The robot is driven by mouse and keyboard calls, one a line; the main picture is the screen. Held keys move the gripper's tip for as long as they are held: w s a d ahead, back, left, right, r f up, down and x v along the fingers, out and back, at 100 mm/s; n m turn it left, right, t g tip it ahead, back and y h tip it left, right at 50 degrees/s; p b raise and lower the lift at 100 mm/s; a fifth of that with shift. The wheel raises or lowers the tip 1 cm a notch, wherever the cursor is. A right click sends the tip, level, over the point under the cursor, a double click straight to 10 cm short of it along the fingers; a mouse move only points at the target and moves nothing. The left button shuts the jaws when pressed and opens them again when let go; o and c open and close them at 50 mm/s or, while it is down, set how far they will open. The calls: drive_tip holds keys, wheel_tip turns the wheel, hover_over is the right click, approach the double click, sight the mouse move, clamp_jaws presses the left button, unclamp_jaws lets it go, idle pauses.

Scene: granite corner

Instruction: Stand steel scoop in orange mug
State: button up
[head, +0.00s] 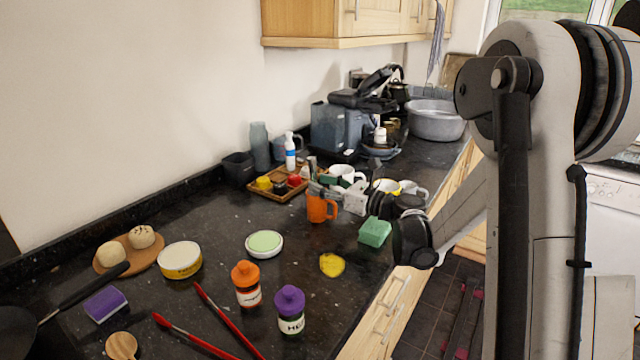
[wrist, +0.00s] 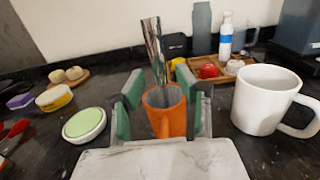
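The orange mug (head: 320,208) stands upright on the dark counter. In the wrist view the orange mug (wrist: 165,112) is between the two green-padded fingers of my gripper (wrist: 159,94), which are spread apart with gaps beside the mug. The shiny steel scoop (wrist: 154,48) rises from the mug's mouth, tilted slightly left. Its lower end drops behind the rim and looks to be inside the mug; the bottom is hidden. No finger appears to touch the scoop. In the head view my gripper (head: 338,190) is beside the mug, partly hidden in clutter.
A white mug (wrist: 264,99) stands close right of my gripper. A wooden tray (head: 267,192) with small jars is behind. A green-topped round tin (head: 264,244), a green sponge (head: 375,231) and a yellow blob (head: 332,265) lie nearer. Open counter separates them.

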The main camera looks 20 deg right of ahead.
drive_tip(key=v, duration=1.1)
drive_tip(key=shift+s, duration=0.15)
drive_tip(key=shift+d, duration=0.1)
idle(0.3)
drive_tip(key=s+a+n+g+h, duration=0.5)
drive_tip(key=s+a+n, duration=0.6)
drive_tip(key=n, duration=0.1)
drive_tip(key=s+d+f+n+g+h, duration=0.1)
drive_tip(key=s+n+h, duration=0.6)
drive_tip(key=s+n, duration=0.8)
drive_tip(key=s+d, duration=0.1)
drive_tip(key=s, duration=0.2)
drive_tip(key=shift+d+f+n+g, duration=0.15)
drive_tip(key=shift+d+n+g, duration=0.15)
drive_tip(key=shift+n, duration=0.1)
